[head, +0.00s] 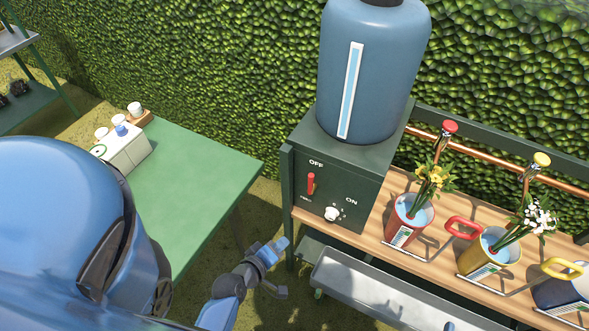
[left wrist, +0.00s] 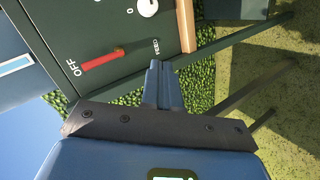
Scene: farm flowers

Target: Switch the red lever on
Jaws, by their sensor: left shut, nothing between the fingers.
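The red lever (head: 311,184) is on the front of a dark green box (head: 348,191). It stands nearly upright, with its upper end toward the word OFF; the word ON is lower right. The lever also shows in the left wrist view (left wrist: 102,58), beside OFF. My left gripper (head: 282,244) is shut and empty, below and left of the box and apart from the lever. In the left wrist view its closed fingers (left wrist: 163,84) are just beyond the panel's edge, near the word FEED. My right gripper is out of view.
A white knob (head: 332,213) is below right of the lever. A blue tank (head: 372,75) stands on the box. Flower buckets (head: 409,218) stand on the wooden bench to the right. A metal trough (head: 385,290) is below the bench. A green table (head: 200,185) is at left.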

